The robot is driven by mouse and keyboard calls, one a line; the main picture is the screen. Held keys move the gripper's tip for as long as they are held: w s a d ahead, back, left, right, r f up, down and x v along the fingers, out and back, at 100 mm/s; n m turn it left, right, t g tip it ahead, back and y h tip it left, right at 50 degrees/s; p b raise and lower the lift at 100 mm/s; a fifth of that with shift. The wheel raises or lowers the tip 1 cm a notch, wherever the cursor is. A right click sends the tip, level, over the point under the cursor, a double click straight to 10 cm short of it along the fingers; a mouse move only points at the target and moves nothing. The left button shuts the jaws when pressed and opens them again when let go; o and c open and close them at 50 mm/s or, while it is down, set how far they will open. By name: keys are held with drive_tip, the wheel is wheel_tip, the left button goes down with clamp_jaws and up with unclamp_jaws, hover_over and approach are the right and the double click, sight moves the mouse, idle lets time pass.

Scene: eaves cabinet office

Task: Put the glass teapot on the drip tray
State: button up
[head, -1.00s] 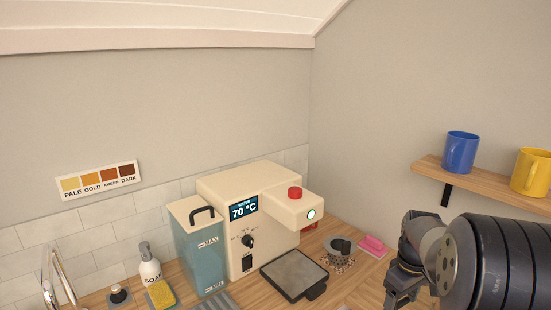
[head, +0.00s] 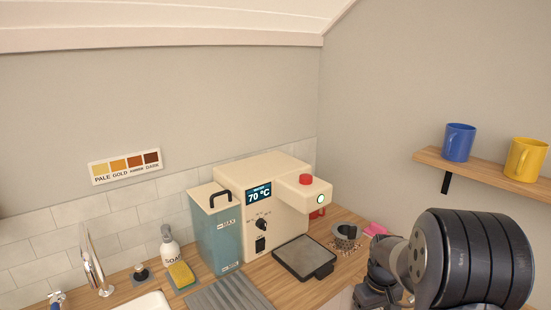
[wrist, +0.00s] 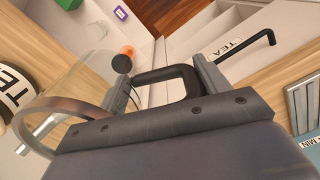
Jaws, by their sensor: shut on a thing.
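The drip tray (head: 303,257) is a dark, shallow tray with a grey top, empty on the counter in front of the cream machine. In the wrist view my gripper (wrist: 165,88) is shut on the black handle of the glass teapot (wrist: 172,74). The teapot's clear body and rim spread to the left of the fingers, with a dark round knob near the handle. In the head view the teapot is not visible. My arm is at the lower right, to the right of the tray, with the fingers out of sight.
The cream machine (head: 262,200) overhangs the back of the tray with its spout head. A mesh cup (head: 346,236) and a pink sponge (head: 375,229) stand right of the tray. A teal tank (head: 217,235) and grooved mat (head: 229,295) are left. A shelf (head: 480,173) holds mugs.

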drive_tip(key=s+a+f+m, duration=0.1)
drive_tip(key=a+f+m, duration=0.2)
drive_tip(key=a+f, duration=0.6)
drive_tip(key=shift+s+a, duration=0.1)
